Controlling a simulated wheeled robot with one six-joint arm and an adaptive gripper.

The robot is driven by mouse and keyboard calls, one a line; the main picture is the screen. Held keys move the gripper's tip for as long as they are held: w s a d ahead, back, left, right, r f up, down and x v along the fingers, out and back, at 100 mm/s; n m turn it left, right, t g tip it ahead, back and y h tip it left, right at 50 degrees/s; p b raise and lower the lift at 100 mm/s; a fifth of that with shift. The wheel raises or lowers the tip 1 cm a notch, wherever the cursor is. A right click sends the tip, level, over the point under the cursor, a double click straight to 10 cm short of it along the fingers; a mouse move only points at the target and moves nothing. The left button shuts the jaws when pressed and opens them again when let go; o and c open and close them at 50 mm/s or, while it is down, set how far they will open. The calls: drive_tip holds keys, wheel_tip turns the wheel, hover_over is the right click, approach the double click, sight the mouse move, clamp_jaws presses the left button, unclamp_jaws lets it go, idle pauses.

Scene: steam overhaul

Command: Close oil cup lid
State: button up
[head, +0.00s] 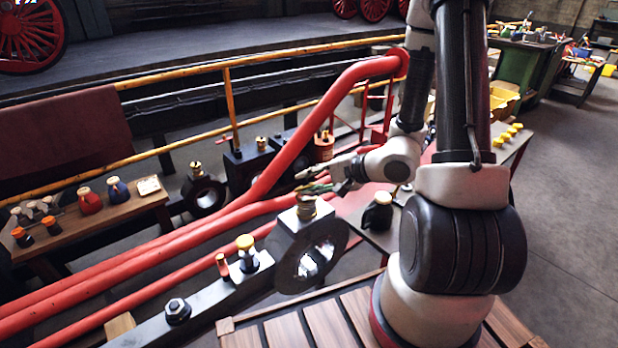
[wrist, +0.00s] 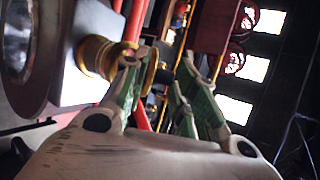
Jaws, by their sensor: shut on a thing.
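The brass oil cup (head: 306,208) stands on top of the dark ring-shaped rod end, left of my arm. In the wrist view the cup (wrist: 98,57) is at the left, close beside my left finger. My gripper (head: 302,181), with green finger pads, is just above the cup in the head view. In the wrist view my gripper (wrist: 163,63) is shut on the brass lid (wrist: 150,72), which shows as a rounded edge between the fingers. The fingers cover much of the lid, and its exact tilt and hinge are hard to tell.
A thick red pipe (head: 320,118) rises behind the cup, with a yellow railing (head: 230,105) beyond. A yellow-topped fitting (head: 246,252) stands on the rod to the left. A wooden bench (head: 100,226) with several small cups is at the far left. Open floor (head: 570,200) lies to the right.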

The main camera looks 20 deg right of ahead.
drive_tip(key=shift+s+d+f+n+t+y, duration=0.15)
drive_tip(key=shift+s+f+n+t+y, duration=0.45)
drive_tip(key=shift+t, duration=0.6)
drive_tip(key=shift+s+f+y, duration=0.1)
drive_tip(key=shift+f+y, duration=0.1)
drive_tip(key=shift+y, duration=0.1)
